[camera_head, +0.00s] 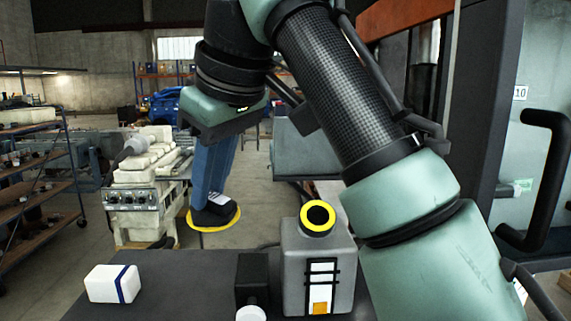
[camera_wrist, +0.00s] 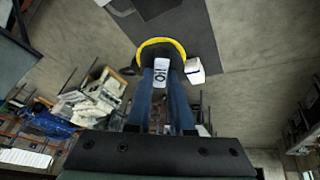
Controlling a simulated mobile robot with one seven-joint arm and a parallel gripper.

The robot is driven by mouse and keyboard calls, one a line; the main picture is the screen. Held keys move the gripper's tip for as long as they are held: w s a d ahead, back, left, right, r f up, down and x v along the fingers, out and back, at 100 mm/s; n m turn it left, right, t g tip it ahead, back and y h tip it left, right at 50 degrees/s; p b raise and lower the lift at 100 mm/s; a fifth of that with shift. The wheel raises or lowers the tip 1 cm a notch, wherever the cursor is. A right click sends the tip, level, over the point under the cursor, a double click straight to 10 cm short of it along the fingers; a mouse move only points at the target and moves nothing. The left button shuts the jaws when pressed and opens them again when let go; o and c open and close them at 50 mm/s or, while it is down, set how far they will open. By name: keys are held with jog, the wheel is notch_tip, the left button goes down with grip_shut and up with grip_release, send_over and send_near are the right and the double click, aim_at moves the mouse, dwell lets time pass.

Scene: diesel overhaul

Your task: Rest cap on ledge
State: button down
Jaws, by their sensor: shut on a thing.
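The black cap (camera_head: 214,212) has a wide yellow rim at its bottom and a white label. My gripper (camera_head: 216,186) has blue fingers pointing down and is shut on the cap, which hangs upright. In the wrist view the cap (camera_wrist: 181,59) sits at the fingertips, with its yellow rim around it. The dark grey flat top (camera_head: 180,277), possibly the ledge, lies in the foreground. In the head view the cap appears above its far edge, and I see no contact. A grey canister (camera_head: 293,270) with a yellow-ringed round opening (camera_head: 318,216) stands on this top.
A white block with a blue stripe (camera_head: 104,284) lies on the top at left. A black box (camera_head: 252,276) and a white round piece (camera_head: 250,314) are left of the canister. The top between block and black box is clear. A shelf rack (camera_head: 35,190) stands far left.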

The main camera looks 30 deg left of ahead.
jog(key=shift+a+f, duration=0.25)
jog(key=a+f+g+h, duration=0.1)
jog(key=a+f, duration=0.4)
jog(key=shift+s+f+g, duration=0.3)
jog(key=shift+s+f, duration=0.05)
jog(key=shift+f, duration=0.05)
jog(key=shift+d+f, duration=0.1)
jog(key=shift+f, duration=0.05)
dwell(0.5)
jog(key=shift+f+b, duration=1.4)
jog(key=shift+f, duration=0.95)
jog(key=c, duration=0.7)
grip_release()
jog(key=v, duration=1.3)
jog(key=shift+b, duration=0.35)
